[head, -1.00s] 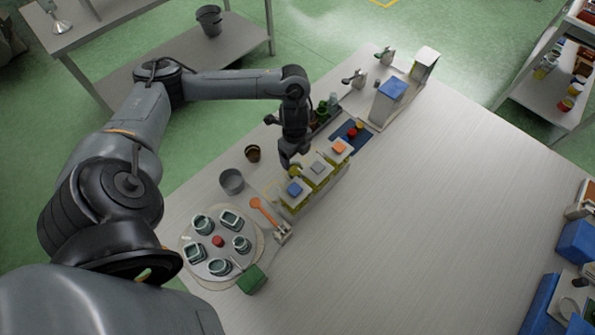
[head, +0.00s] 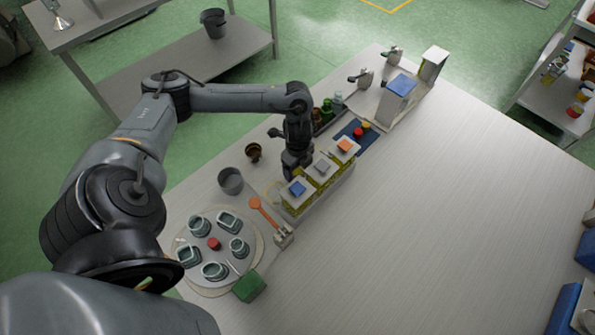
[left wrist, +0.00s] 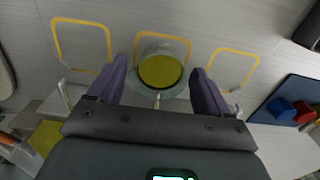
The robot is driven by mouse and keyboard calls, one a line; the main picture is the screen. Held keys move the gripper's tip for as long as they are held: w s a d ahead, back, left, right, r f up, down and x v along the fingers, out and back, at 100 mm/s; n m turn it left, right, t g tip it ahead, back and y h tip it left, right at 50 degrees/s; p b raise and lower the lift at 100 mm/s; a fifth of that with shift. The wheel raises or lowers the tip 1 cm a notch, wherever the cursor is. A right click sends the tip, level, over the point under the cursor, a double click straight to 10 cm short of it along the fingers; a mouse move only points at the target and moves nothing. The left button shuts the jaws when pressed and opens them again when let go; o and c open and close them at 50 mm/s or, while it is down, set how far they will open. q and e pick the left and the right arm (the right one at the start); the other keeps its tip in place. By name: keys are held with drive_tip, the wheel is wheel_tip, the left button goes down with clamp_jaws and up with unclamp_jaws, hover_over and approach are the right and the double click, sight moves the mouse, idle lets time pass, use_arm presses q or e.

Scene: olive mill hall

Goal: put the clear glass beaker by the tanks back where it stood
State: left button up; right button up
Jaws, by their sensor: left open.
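The clear glass beaker (left wrist: 160,72) shows in the left wrist view as a round vessel, yellow-green inside. It stands at the middle of three yellow outlines, overlapping that outline (left wrist: 178,40), with a small tap (left wrist: 157,99) close by. My left gripper (left wrist: 160,84) is open, one finger on each side of the beaker, with narrow gaps seeming to show. In the head view my left gripper (head: 294,172) is beside the tanks, its fingertips and the beaker hidden. The tanks have blue (head: 297,188), grey (head: 322,166) and orange (head: 345,146) tops. My right gripper is not in view.
A grey pot (head: 231,180), a brown pot (head: 253,152) and an orange spoon (head: 262,211) lie left of the tanks. A round board (head: 214,278) holds several cups. A blue mat (head: 349,133) lies beyond the tanks.

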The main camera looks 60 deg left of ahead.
use_arm(q)
drive_tip(key=shift+c, duration=0.3)
drive_tip(key=c, duration=0.8)
drive_tip(key=shift+o, duration=0.2)
drive_tip(key=shift+p, duration=0.45)
